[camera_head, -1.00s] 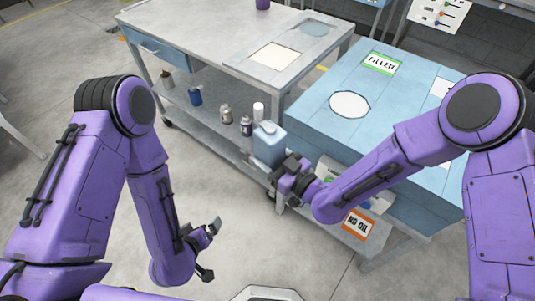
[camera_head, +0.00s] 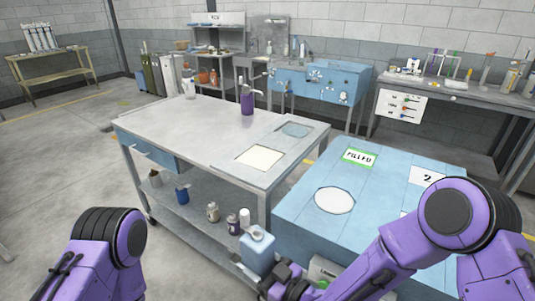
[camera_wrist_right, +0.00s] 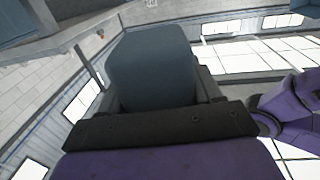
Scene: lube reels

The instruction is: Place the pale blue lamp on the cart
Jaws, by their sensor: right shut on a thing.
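The pale blue lamp (camera_head: 257,250) is a boxy, jug-like body with a small white cap on top, about upright in the head view. My right gripper (camera_head: 277,283) is shut on it low down, beside the near right side of the grey cart (camera_head: 190,110). The lamp also shows as a dark blue-grey block between the fingers in the right wrist view (camera_wrist_right: 153,65). The cart has a wide top, a blue drawer, a lower shelf and castors. My left gripper is out of view; only that arm's elbow shows.
A blue bench (camera_head: 300,205) marked FILLED, with a white round patch, stands right of the cart. The top's middle is clear.

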